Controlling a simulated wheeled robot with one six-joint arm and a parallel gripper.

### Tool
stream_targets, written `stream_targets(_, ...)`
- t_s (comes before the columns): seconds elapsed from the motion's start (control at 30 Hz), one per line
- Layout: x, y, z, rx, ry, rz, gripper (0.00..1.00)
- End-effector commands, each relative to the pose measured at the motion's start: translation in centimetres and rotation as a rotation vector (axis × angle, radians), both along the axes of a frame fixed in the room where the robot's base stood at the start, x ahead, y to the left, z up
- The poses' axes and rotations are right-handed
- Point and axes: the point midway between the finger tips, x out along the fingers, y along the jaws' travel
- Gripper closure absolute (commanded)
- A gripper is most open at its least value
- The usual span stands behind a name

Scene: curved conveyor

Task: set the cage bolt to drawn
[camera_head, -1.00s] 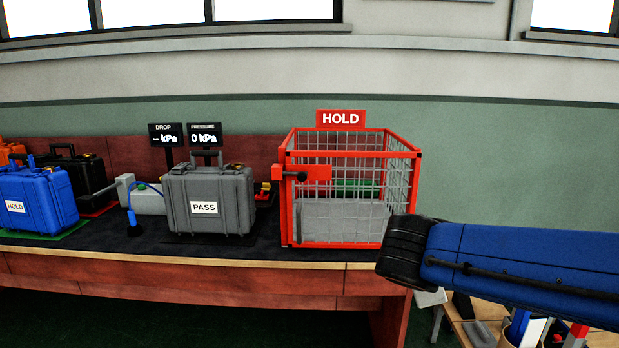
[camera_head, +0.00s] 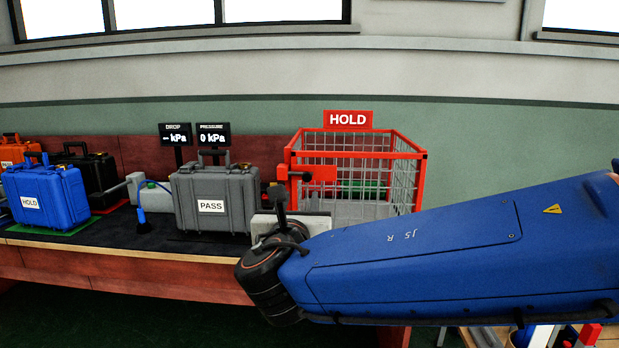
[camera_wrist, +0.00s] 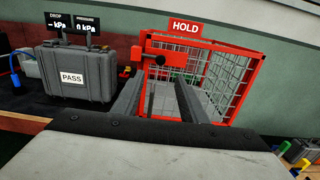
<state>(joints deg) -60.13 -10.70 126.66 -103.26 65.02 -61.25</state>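The red wire cage (camera_head: 420,185) stands on the bench under a red HOLD sign (camera_head: 347,119). It also shows in the wrist view (camera_wrist: 225,112). Its bolt (camera_head: 323,174) is a red plate and bar at the upper left of the cage front, with a black knob (camera_head: 307,177) near the left post. In the wrist view the black knob (camera_wrist: 160,60) is just beyond the fingertips. My gripper (camera_wrist: 160,86) is open and empty, with its two grey fingers apart below the knob, not visibly touching it. In the head view my wrist hides the cage's lower front.
A grey case marked PASS (camera_head: 235,205) stands close left of the cage. A blue case marked HOLD (camera_head: 62,200) and a black case (camera_head: 92,170) are farther left. Two kPa displays (camera_head: 212,136) rise behind the grey case. The bench's front edge (camera_head: 120,250) runs below.

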Motion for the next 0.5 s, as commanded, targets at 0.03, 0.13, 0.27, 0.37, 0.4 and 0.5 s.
stream_targets(0.03, 0.4, -0.1, 0.0, 0.0, 0.0, -0.002, 0.61)
stream_targets(0.13, 1.3, -0.2, 0.0, 0.002, 0.0, -0.004, 0.61)
stream_targets(0.27, 3.1, -0.3, -0.1, 0.001, 0.002, -0.006, 0.61)
stream_targets(0.37, 4.6, -0.3, 0.0, 0.001, 0.001, -0.005, 0.61)
stream_targets(0.4, 5.2, -0.4, 0.0, 0.002, 0.001, -0.006, 0.61)
stream_targets(0.5, 6.7, -0.4, -0.1, 0.002, 0.003, -0.006, 0.61)
